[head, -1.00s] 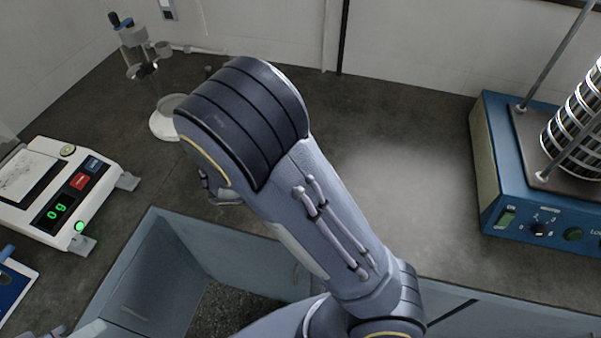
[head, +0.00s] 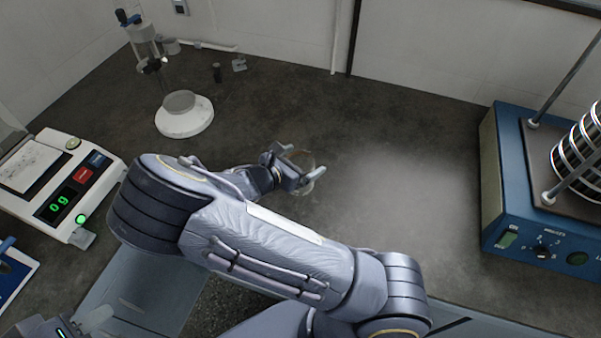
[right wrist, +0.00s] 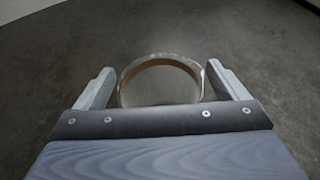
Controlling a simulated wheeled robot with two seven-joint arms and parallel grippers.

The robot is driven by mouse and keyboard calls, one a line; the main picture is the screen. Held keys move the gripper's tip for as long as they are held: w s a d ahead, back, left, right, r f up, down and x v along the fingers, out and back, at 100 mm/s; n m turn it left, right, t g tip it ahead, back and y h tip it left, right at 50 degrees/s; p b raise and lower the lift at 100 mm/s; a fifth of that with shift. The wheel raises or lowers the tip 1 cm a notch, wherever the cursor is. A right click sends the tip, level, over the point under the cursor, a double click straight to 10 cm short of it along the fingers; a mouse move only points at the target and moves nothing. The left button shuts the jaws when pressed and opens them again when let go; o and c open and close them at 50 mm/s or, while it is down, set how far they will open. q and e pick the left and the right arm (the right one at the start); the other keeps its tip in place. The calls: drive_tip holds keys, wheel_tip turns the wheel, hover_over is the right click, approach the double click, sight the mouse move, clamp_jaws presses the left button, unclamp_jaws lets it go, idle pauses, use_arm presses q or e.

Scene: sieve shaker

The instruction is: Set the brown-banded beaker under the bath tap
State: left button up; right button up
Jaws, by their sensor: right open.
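The brown-banded beaker (right wrist: 160,62) stands on the dark counter, clear glass with a brown band around it. In the right wrist view it sits between the two fingers of my right gripper (right wrist: 162,88), with a small gap on each side. In the head view the beaker (head: 309,183) shows faintly at the open right gripper (head: 298,172). My left gripper (head: 92,320) is partly seen at the bottom left corner, and its jaws are not clear. I cannot make out a bath tap.
A white-based stand (head: 185,121) with a dish is at the back left. A white instrument with a green display (head: 62,200) stands at left. A blue sieve shaker (head: 510,205) stands at right. The counter between beaker and shaker is clear.

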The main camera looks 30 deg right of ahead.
drive_tip(key=shift+x, duration=0.8)
drive_tip(key=shift+c, duration=0.4)
drive_tip(key=c, duration=1.4)
drive_tip(key=shift+r, duration=0.1)
